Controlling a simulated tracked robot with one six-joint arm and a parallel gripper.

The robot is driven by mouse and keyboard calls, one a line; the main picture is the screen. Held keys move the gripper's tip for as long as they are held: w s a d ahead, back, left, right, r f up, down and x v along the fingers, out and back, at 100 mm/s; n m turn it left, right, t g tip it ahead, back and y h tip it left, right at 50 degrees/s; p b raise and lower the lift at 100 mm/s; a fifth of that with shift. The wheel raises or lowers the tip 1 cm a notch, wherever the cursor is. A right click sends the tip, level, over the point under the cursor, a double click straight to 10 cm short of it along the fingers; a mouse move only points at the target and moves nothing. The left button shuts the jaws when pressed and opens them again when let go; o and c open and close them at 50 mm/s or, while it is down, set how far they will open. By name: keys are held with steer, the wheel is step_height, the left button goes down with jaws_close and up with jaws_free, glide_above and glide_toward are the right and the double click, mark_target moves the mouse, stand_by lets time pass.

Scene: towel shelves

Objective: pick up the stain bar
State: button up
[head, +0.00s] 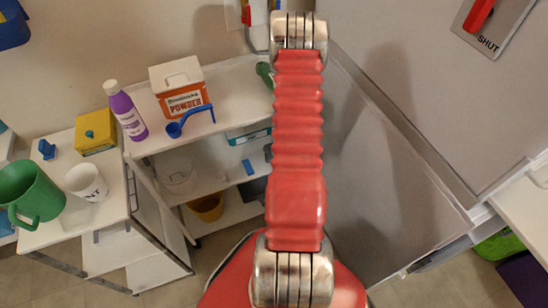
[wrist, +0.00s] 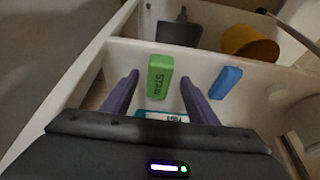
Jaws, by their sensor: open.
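The stain bar is a green block (wrist: 160,77) with dark lettering that partly reads "STA". In the head view I cannot make out the bar, and my red arm covers part of the shelves there.
A blue block (wrist: 226,82) lies right of the bar. A teal-and-white box (wrist: 162,115) lies between the fingers, nearer me. A powder box (head: 179,88), purple bottle (head: 127,112) and blue scoop (head: 188,121) stand on top.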

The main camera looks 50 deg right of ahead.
steer(key=shift+x, duration=0.9)
steer(key=shift+c, duration=0.4)
steer(key=c, duration=1.1)
steer(key=shift+r, duration=0.1)
steer(key=shift+r, duration=1.6)
steer(key=shift+a+r, duration=0.1)
steer(key=shift+r, duration=0.05)
steer(key=w+a, duration=0.3)
steer(key=a, duration=0.2)
steer(key=w+a, duration=0.3)
steer(key=a, duration=0.2)
steer(key=w+a, duration=0.3)
steer(key=a, duration=0.2)
steer(key=shift+w+a, duration=0.1)
steer(key=shift+a, duration=0.05)
